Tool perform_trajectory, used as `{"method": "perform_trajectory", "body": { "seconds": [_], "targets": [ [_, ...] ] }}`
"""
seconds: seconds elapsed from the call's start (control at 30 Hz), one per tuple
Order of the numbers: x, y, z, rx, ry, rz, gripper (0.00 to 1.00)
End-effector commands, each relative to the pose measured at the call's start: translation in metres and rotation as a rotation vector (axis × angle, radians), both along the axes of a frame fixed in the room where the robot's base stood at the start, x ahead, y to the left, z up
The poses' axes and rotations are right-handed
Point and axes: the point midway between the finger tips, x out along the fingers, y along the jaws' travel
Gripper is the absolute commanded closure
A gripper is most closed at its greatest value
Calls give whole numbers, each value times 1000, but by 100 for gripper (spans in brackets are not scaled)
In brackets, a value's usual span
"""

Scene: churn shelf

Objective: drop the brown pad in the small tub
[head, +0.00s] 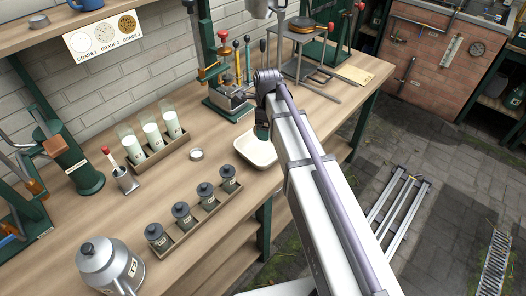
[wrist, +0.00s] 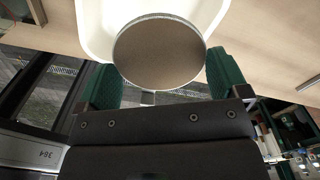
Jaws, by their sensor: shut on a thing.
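The brown pad (wrist: 160,52) is a round disc with a pale rim, seen between the green fingers of my gripper (wrist: 165,78) in the wrist view. My gripper is shut on the pad. The small white tub (wrist: 95,28) shows behind the pad, and the pad covers much of it. In the head view the tub (head: 250,153) stands on the bench near its front edge. My gripper (head: 262,131) is over the tub there, partly behind my arm, and the pad is hidden. The height of the pad above the tub is hard to tell.
A rack of dark lidded jars (head: 197,222) and a small round lid (head: 196,154) lie left of the tub. A rack of milk bottles (head: 160,150) stands farther back. A green stand with tools (head: 231,103) is behind the tub. The bench between them is clear.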

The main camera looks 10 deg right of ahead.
Motion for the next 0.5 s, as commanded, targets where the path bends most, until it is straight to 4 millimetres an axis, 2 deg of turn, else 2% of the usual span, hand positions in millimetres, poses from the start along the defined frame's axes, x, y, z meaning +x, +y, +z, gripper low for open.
{"method": "perform_trajectory", "body": {
  "seconds": [0.03,0.2,0.3,0.5],
  "targets": [
    [0,0,-16,0,0,0,29],
    [0,0,-41,0,0,0,29],
    [0,0,-47,0,0,0,29],
    [0,0,-45,0,0,0,29]
  ]
}}
